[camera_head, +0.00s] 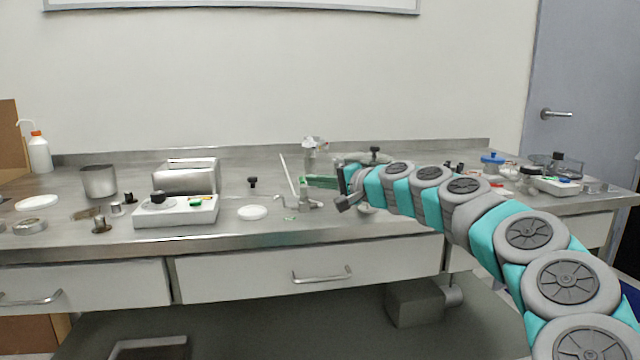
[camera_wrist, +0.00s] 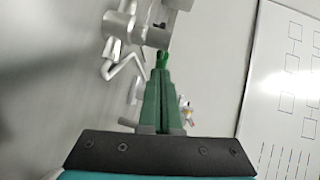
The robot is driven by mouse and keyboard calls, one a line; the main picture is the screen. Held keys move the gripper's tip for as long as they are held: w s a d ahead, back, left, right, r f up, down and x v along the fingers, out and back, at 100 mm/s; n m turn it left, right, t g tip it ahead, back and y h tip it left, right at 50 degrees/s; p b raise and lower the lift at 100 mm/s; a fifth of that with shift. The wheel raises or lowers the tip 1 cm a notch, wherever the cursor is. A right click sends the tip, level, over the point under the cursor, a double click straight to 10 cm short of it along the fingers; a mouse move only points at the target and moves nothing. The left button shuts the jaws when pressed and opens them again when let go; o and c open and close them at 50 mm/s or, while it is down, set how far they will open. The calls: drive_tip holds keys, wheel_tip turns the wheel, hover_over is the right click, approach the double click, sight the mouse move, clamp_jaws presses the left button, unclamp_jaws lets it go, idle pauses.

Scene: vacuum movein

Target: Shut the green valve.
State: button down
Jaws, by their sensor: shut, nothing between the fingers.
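My gripper (camera_head: 305,182) reaches in from the right over the bench, its dark green fingers closed together and pointing left. In the wrist view the shut fingers (camera_wrist: 161,75) point up at a metal fitting (camera_wrist: 135,30). A small brighter green piece, which looks like the green valve's handle (camera_wrist: 162,58), shows right at the fingertips. I cannot tell if they touch. In the head view the metal fitting (camera_head: 305,203) stands just below the fingertips, with a bent metal arm to its left. The green handle cannot be told apart from the green fingers there.
A thin white rod (camera_head: 288,174) leans just left of the fingertips. A white dish (camera_head: 252,212) and a white control box (camera_head: 176,211) stand further left. A bottle (camera_head: 310,155) stands behind the gripper. Several lab items crowd the right end of the bench (camera_head: 345,223).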

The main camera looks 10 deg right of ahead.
drive_tip(key=shift+w+a+f+y, duration=0.1)
drive_tip(key=shift+w+a+y, duration=0.2)
drive_tip(key=shift+a, duration=0.1)
drive_tip(key=shift+s, duration=0.1)
drive_tip(key=b+v, duration=0.1)
drive_tip(key=v, duration=0.6)
drive_tip(key=shift+s+d, duration=0.2)
drive_tip(key=shift+d, duration=0.05)
drive_tip(key=s+a+f+n+g, duration=0.2)
drive_tip(key=s+a+n+g, duration=0.25)
drive_tip(key=s+a, duration=0.55)
drive_tip(key=s+a+f+n+g+h, duration=0.35)
drive_tip(key=s+a+f, duration=0.25)
drive_tip(key=s+f, duration=0.45)
drive_tip(key=s+d+f+g+h, duration=0.2)
drive_tip(key=s+d+f, duration=0.2)
drive_tip(key=s, duration=0.5)
drive_tip(key=s+d+f+g+h, duration=0.2)
drive_tip(key=s+d+f, duration=0.2)
drive_tip(key=s+f, duration=0.4)
drive_tip(key=s+d+f+n+g+h, duration=0.1)
drive_tip(key=s+d+f+g+h, duration=0.1)
drive_tip(key=s+f, duration=0.4)
drive_tip(key=s+d+h, duration=0.1)
drive_tip(key=s+d, duration=0.1)
drive_tip(key=s, duration=0.2)
drive_tip(key=shift+s+d+f+g, duration=0.15)
drive_tip(key=shift+s+d+g, duration=0.15)
drive_tip(key=shift+s+g, duration=0.1)
